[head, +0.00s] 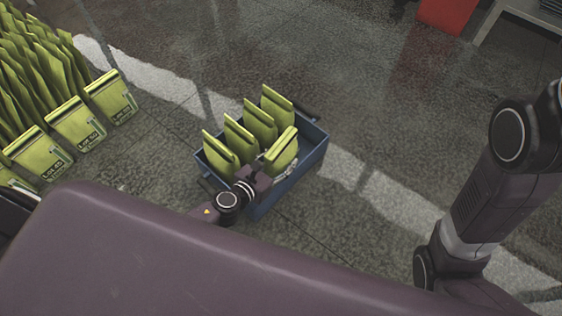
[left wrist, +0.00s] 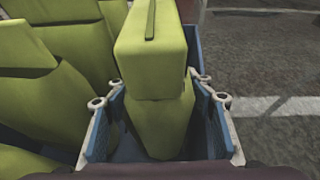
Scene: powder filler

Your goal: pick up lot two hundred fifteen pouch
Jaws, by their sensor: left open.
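A yellow-green pouch (head: 282,149) stands nearest the right side of a blue bin (head: 314,150), apart from a row of similar pouches. No lot number can be read on it. My left gripper (head: 279,171) is at this pouch, low in the bin. In the left wrist view the pouch (left wrist: 152,60) stands upright between the two fingers of the left gripper (left wrist: 158,105), one on each side. The fingers are open, with a gap visible beside the pouch's lower part. My right arm shows at the right of the head view, but its gripper is out of view.
Several more pouches (head: 240,138) stand in the bin's left part, close to the left finger in the wrist view. A large group of labelled pouches (head: 75,122) stands at the far left. A red object (head: 447,14) is at the top right. Floor right of the bin is clear.

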